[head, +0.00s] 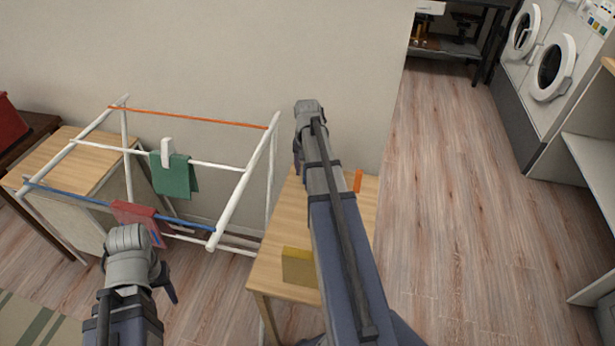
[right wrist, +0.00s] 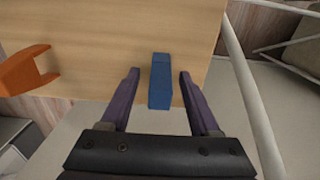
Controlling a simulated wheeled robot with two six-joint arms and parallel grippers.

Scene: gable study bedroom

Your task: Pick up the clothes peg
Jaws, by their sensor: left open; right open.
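A narrow blue block (right wrist: 160,82), which looks like the clothes peg, shows in the right wrist view near the edge of the light wooden tabletop (right wrist: 105,60). My right gripper (right wrist: 157,74) is open, with one finger on each side of the blue block and a gap on both sides. In the head view my right arm hides the blue block. My left gripper (head: 168,291) is low in front of the drying rack (head: 230,208), apart from it; only one finger shows clearly.
The rack carries a green cloth (head: 173,180) under a white clip (head: 167,152), and a red cloth (head: 135,220). Open floor lies right of the table.

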